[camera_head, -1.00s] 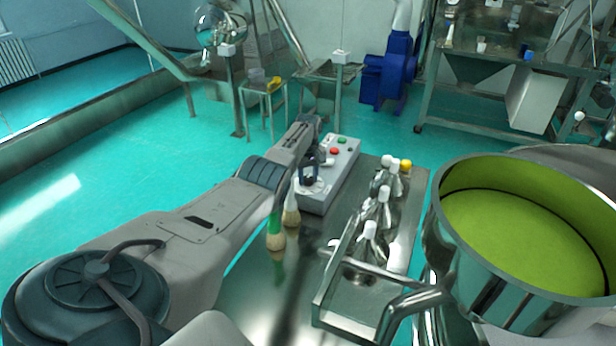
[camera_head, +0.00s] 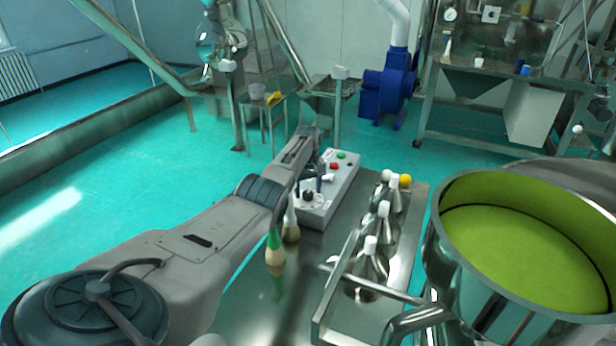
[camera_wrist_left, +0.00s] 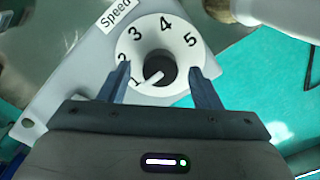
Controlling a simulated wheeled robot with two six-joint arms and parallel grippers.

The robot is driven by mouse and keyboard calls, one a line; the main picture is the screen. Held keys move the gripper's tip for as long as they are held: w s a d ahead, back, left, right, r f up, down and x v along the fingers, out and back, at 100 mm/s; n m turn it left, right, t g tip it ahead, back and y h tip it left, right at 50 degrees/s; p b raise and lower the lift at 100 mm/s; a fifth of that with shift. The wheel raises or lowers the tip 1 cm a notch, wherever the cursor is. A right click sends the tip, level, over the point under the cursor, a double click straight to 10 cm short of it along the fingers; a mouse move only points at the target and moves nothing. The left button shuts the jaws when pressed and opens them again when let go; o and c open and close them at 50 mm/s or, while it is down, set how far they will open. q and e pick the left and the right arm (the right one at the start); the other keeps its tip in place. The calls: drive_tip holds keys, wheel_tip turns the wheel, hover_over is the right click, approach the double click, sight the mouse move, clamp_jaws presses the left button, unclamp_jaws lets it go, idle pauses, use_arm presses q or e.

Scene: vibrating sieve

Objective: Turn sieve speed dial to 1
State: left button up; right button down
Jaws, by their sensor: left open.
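The control box (camera_head: 326,189) stands on the steel table, with a white dial plate marked Speed and 1 to 5 (camera_wrist_left: 149,30). The dark round speed dial (camera_wrist_left: 160,67) sits at the plate's middle; it also shows in the head view (camera_head: 308,195). Its white pointer aims to the lower left, close to the 1. My left gripper (camera_wrist_left: 158,72) is open, with one finger on each side of the dial. Gaps show between dial and fingers. In the head view the left gripper (camera_head: 308,183) is over the box's near end. My right gripper is not seen.
Red (camera_head: 334,167) and green (camera_head: 341,156) buttons are on the box's far part. Two brushes, one green-banded (camera_head: 275,250), stand close to my left arm. A steel tray (camera_head: 318,325) of white-capped flasks and the large sieve (camera_head: 450,240) are to the right.

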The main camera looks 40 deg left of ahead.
sight(308, 193)
use_arm(q)
wheel_tip(308, 193, up, 10)
drive_tip(key=b, duration=0.2)
drive_tip(key=shift+f+b, duration=0.25)
drive_tip(key=shift+b, duration=0.15)
